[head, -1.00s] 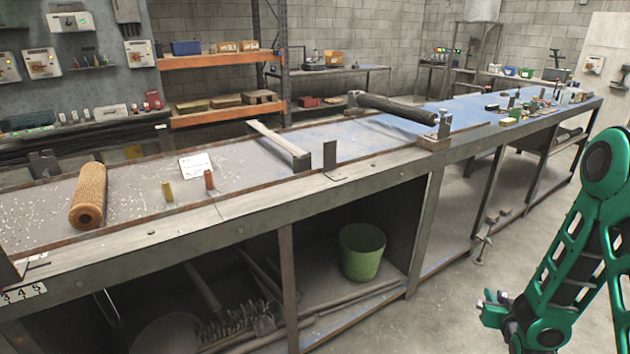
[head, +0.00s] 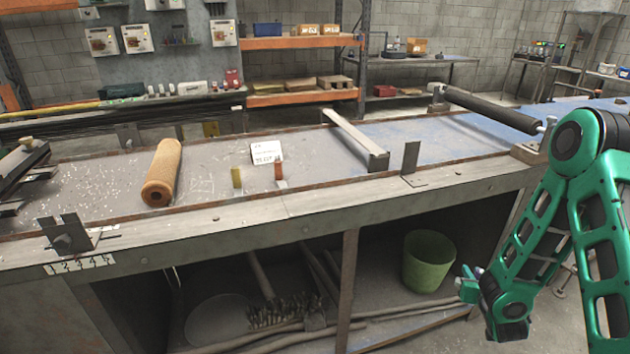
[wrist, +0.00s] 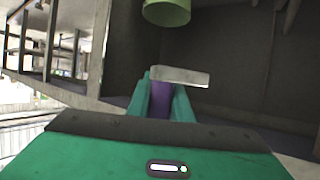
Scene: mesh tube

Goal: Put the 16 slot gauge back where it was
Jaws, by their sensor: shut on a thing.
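My gripper (head: 468,284) is low at the right of the head view, in front of the bench and apart from it. In the wrist view its green fingers (wrist: 161,100) are shut on a gauge with a purple body (wrist: 161,93) and a flat grey metal piece (wrist: 180,77) across its end. No number can be read on it. The held gauge's former place cannot be told from these frames.
The long bench (head: 330,204) runs across the view. A brown roll (head: 162,172) lies on it, left of the upright pieces. A metal bracket (head: 70,236) sits above a numbered strip (head: 80,264) at the front left edge. A green bucket (head: 429,262) stands under the bench.

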